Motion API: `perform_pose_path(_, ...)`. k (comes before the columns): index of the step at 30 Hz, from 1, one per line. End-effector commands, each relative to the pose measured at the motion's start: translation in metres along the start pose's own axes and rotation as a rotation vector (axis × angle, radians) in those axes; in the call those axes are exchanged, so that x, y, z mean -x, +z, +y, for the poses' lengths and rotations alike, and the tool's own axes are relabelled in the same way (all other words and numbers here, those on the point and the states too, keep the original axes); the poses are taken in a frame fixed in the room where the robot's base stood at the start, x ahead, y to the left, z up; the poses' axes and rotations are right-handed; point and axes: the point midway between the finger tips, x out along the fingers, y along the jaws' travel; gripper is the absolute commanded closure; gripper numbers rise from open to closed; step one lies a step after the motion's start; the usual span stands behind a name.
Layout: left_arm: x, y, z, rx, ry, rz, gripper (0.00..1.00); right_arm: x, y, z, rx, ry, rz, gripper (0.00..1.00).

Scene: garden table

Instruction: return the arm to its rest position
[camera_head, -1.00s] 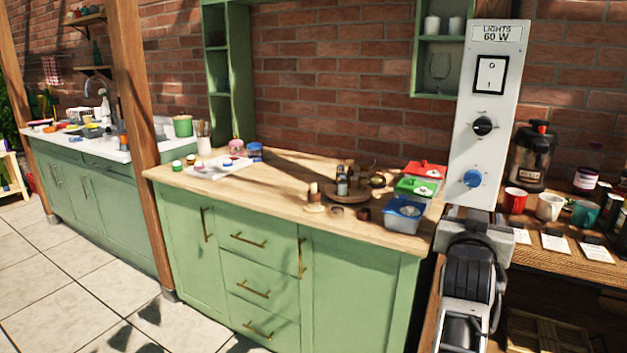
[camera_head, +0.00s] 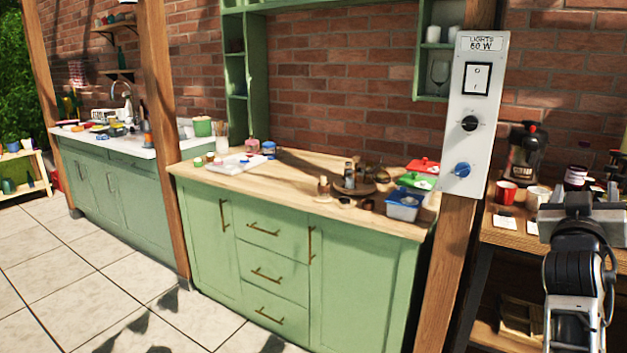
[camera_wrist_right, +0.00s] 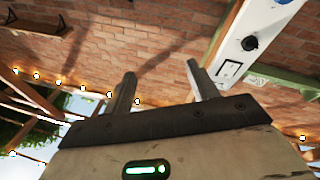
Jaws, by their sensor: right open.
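My right arm comes up at the lower right of the head view, with its gripper (camera_head: 580,212) in front of the right-hand wooden counter. In the right wrist view, the two fingers of the right gripper (camera_wrist_right: 160,90) stand apart with nothing between them. Brick wall shows behind them. My left gripper is in neither view.
A white panel (camera_head: 476,115) with a switch and two knobs is on a wooden post left of my right gripper. A green cabinet (camera_head: 270,265) bears jars and coloured boxes. Tiled floor lies clear at left.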

Motion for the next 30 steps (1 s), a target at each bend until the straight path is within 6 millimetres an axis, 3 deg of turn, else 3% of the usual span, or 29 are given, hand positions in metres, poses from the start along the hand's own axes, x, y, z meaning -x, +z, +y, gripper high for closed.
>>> perform_pose_path(1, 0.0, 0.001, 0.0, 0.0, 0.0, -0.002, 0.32, -0.009, -0.007, 0.021, 0.052, 0.033, 0.034, 0.42)
perform_pose_path(6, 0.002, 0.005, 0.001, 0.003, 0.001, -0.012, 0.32, -0.03, -0.032, 0.079, 0.198, 0.123, 0.126, 0.42)
perform_pose_path(16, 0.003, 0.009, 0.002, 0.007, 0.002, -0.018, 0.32, -0.047, -0.089, 0.161, 0.418, 0.259, 0.266, 0.42)
perform_pose_path(25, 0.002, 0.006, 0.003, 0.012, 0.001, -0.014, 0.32, -0.022, -0.023, 0.069, 0.462, -0.014, 0.228, 0.42)
perform_pose_path(30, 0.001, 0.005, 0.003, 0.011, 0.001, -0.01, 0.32, 0.011, 0.032, 0.012, 0.484, -0.215, 0.183, 0.42)
